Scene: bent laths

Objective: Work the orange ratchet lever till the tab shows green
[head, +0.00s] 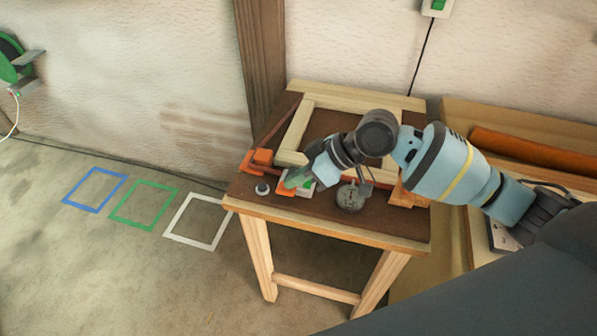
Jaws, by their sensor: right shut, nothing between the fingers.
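The orange ratchet lever (285,188) appears to be the flat orange piece at the front left of the small wooden table (330,225). My right gripper (296,181) is shut and empty, low over the table, with its fingertips right at this orange piece. I cannot tell whether they touch it. A small white block with a green patch (306,189) sits just right of the fingertips, partly hidden by them. I cannot tell whether the green patch is the tab. My left gripper is not in view.
A pale wooden frame (294,131) lies on the table, with an orange clamp (261,159) at its left corner. A round grey gauge (350,197) and a dark knob (262,188) stand near the front edge. Blue, green and white floor outlines (143,205) at left are empty.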

